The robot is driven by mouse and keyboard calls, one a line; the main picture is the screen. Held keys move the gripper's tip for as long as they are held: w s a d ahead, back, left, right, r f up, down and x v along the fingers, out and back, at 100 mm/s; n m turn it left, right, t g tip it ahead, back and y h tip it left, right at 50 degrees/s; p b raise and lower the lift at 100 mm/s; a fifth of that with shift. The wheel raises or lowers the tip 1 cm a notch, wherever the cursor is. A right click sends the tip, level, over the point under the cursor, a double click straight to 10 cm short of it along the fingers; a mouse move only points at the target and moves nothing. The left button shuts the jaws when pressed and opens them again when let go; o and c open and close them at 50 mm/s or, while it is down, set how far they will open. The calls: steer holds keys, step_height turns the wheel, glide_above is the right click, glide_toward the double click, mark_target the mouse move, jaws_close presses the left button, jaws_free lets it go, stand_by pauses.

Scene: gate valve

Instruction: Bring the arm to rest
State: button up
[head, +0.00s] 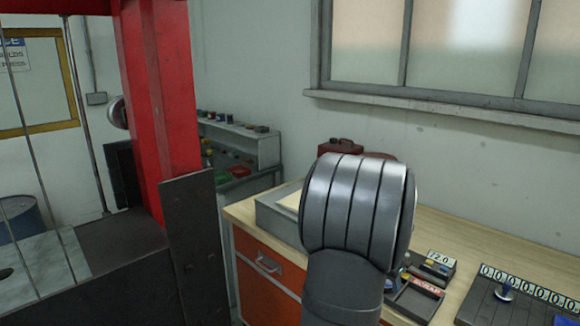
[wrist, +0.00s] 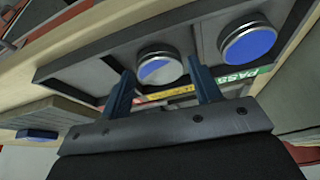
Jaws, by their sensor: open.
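No gate valve can be made out in either view.
A red press-like frame (head: 160,100) with a dark plate stands at left. The bench carries a tray (head: 275,215), a small labelled tray (head: 415,295) and a numbered block (head: 520,295) at right. A red can (head: 340,148) stands behind my arm, below the window (head: 450,45).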

steer(key=r, duration=0.4)
steer(key=shift+s+d+r, duration=0.15)
steer(key=shift+d, duration=0.05)
steer(key=s+d+r, duration=0.6)
steer(key=s+r, duration=0.1)
steer(key=s, duration=0.3)
steer(key=s+d+m+g, duration=0.2)
steer(key=s+d+m, duration=0.3)
steer(key=s+d, duration=0.95)
steer(key=shift+h, duration=0.3)
steer(key=w+f, duration=0.2)
steer(key=w, duration=0.2)
steer(key=w+f, duration=0.2)
steer(key=w, duration=0.2)
steer(key=w+f, duration=0.2)
steer(key=w, duration=0.2)
steer(key=shift+w+a+f, duration=0.2)
steer(key=shift+w+a, duration=0.1)
steer(key=shift+w, duration=0.05)
steer(key=shift+w+f, duration=0.1)
steer(key=shift+f, duration=0.25)
